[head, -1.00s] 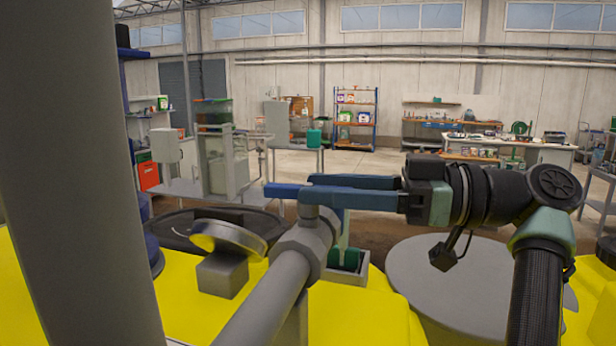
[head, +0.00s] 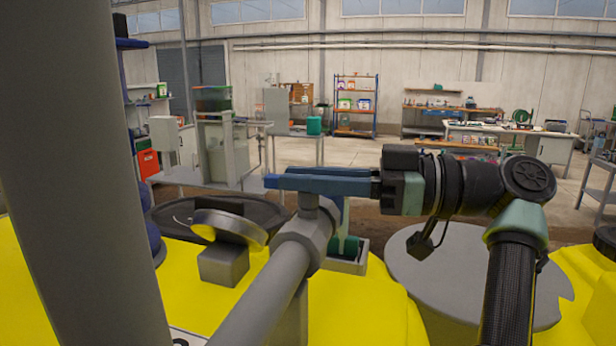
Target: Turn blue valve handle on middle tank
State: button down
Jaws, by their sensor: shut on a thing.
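The blue valve handle (head: 288,182) is a flat bar on top of a grey valve body (head: 307,240), above the yellow tank. It lies roughly level and runs left to right across the stem. My gripper (head: 345,184) reaches in from the right and is shut on the handle's right part. The fingers and handle look alike in colour and overlap, so the exact contact is hidden. The yellow tank (head: 350,315) is below, with a grey round lid (head: 455,270) to the right.
A thick grey post (head: 80,170) blocks the left foreground. A grey pipe (head: 255,305) runs from the valve towards me. A tilted metal disc (head: 229,226) on a grey block stands left of the valve. Shelves and benches are far behind.

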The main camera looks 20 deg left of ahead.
jog(key=shift+r+n+g+p, duration=0.2)
jog(key=shift+n+g+p, duration=0.2)
jog(key=shift+g+p, duration=0.2)
jog(key=shift+n+g+h+p, duration=0.4)
jog(key=shift+n+g+p, duration=0.4)
jog(key=shift+g, duration=0.4)
jog(key=shift+f+g, duration=0.15)
jog(key=shift+g, duration=0.15)
jog(key=c, duration=0.8)
grip_release()
jog(key=shift+o, duration=0.2)
